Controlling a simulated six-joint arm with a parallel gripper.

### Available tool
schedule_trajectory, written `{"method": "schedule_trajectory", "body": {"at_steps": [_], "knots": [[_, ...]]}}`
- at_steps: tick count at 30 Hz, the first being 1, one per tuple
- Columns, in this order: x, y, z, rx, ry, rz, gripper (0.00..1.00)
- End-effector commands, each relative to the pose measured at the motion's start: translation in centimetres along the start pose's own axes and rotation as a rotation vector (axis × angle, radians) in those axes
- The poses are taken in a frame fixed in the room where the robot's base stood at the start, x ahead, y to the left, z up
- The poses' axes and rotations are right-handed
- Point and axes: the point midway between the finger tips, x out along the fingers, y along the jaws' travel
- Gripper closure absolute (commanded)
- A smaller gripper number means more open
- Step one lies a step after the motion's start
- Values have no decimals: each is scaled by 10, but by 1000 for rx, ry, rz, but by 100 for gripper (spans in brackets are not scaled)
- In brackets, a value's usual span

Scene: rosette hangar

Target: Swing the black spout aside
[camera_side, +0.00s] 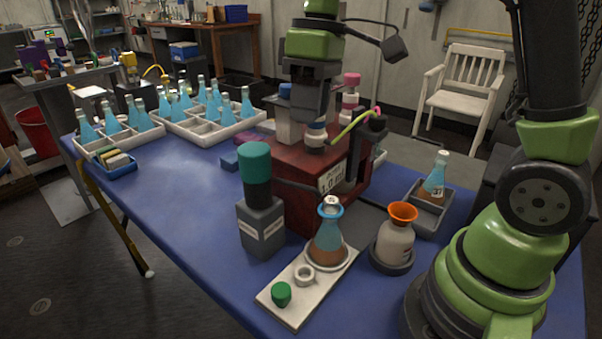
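The red dispenser box (301,182) stands on the blue table, with a white label on its front right corner. A black spout (354,160) stands at its right side, with a dark head and a yellow-green tube (346,127) ending in a pink tip beside it. My gripper (314,116) points down over the top of the box, left of the spout and apart from it in the picture.
A flask (329,236) stands on a white tray (290,295) in front of the box. A green-capped grey bottle (261,226), an orange-funnel bottle (396,246) and another flask (436,178) stand nearby. White racks (122,141) of blue flasks fill the far left. The left middle table is clear.

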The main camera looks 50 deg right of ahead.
Motion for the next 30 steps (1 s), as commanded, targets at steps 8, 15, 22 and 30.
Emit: {"method": "schedule_trajectory", "body": {"at_steps": [8, 15, 22, 30], "knots": [[21, 9, -9, -60, -60, -28, 64], [59, 8, -6, -59, -63, -29, 64], [97, 7, -4, -58, -60, -28, 64], [113, 6, -3, -57, -56, -26, 64]]}}
